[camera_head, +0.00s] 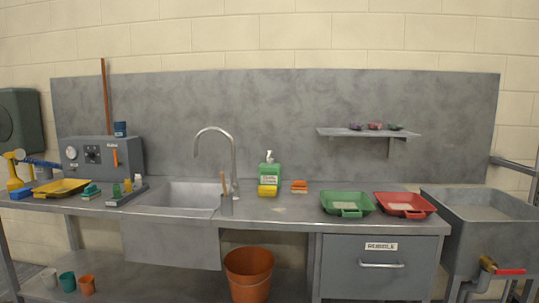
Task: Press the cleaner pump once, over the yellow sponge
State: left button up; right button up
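The cleaner bottle (271,171) is green with a pale label and stands upright on the counter, right of the tap. Its white pump head (268,156) sticks up on top against the grey backsplash. The yellow sponge (267,190) lies on the counter directly in front of the bottle's foot and hides its lower edge. Whether the sponge touches the bottle, I cannot tell. Neither of my grippers shows in the head view.
A sink (181,196) with a curved tap (234,160) lies left of the bottle. An orange block (299,186) sits just right of it. Green (346,212) and red (404,213) trays stand further right. A shelf (369,133) juts from the backsplash above. An orange bucket (249,276) stands below the counter.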

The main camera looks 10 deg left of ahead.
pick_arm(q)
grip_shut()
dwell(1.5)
